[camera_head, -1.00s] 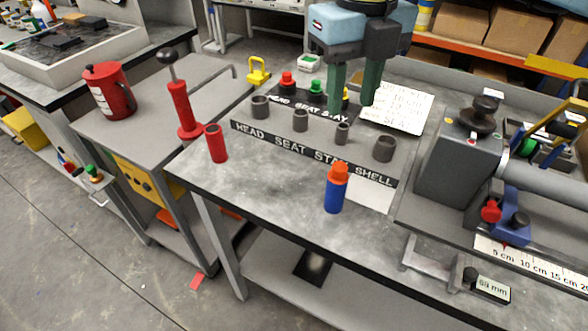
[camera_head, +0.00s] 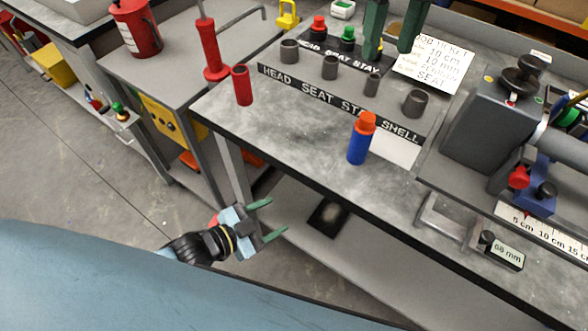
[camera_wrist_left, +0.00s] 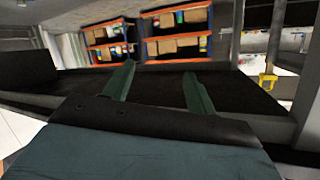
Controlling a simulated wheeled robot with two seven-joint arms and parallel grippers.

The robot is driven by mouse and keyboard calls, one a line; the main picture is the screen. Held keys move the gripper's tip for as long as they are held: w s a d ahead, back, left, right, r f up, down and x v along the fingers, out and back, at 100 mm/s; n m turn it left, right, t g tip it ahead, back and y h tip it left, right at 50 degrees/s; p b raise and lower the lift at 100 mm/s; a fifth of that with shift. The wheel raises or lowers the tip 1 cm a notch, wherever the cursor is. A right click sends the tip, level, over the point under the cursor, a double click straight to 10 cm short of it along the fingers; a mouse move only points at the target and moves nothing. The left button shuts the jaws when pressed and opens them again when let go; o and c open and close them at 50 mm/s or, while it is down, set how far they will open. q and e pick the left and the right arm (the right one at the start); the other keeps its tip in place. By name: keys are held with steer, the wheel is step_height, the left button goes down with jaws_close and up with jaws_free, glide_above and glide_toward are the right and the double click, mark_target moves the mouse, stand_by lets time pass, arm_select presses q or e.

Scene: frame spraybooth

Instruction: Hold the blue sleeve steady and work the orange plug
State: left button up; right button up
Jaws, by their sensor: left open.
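The blue sleeve (camera_head: 358,148) stands upright near the front edge of the grey bench. The orange plug (camera_head: 367,121) sits in its top end. My left gripper (camera_head: 278,216) is open and empty, in front of the bench, left of and lower in the picture than the sleeve. Its spread green fingers also show in the left wrist view (camera_wrist_left: 158,70), with nothing between them. My right gripper (camera_head: 389,52) hangs over the back of the bench, behind the sleeve. Its fingers are apart with nothing visible between them; its body is cut off at the top.
Several dark sockets stand behind the black label strip (camera_head: 330,100). A red tube (camera_head: 242,86) stands at the bench's left corner. The grey machine (camera_head: 484,120) takes up the right side. The bench edge and lower shelf (camera_head: 380,265) lie beside my left gripper.

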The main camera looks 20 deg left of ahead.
arm_select(q)
steer(key=s+d+r+m+h, duration=0.1)
steer(key=s+d+r+h, duration=0.2)
steer(key=r, duration=0.6)
steer(key=s+d+r+m+h, duration=0.1)
steer(key=s+d+r+h, duration=0.15)
steer(key=d+r, duration=0.45)
steer(key=n+t+y, duration=0.1)
steer(key=n, duration=0.3)
glide_toward(352, 147)
steer(key=s, duration=0.1)
steer(key=shift+w+a+r, duration=0.1)
steer(key=shift+w+a, duration=0.05)
steer(key=shift+w, duration=0.05)
steer(key=x, duration=1.2)
steer(key=shift+w, duration=0.25)
steer(key=shift+c, duration=0.5)
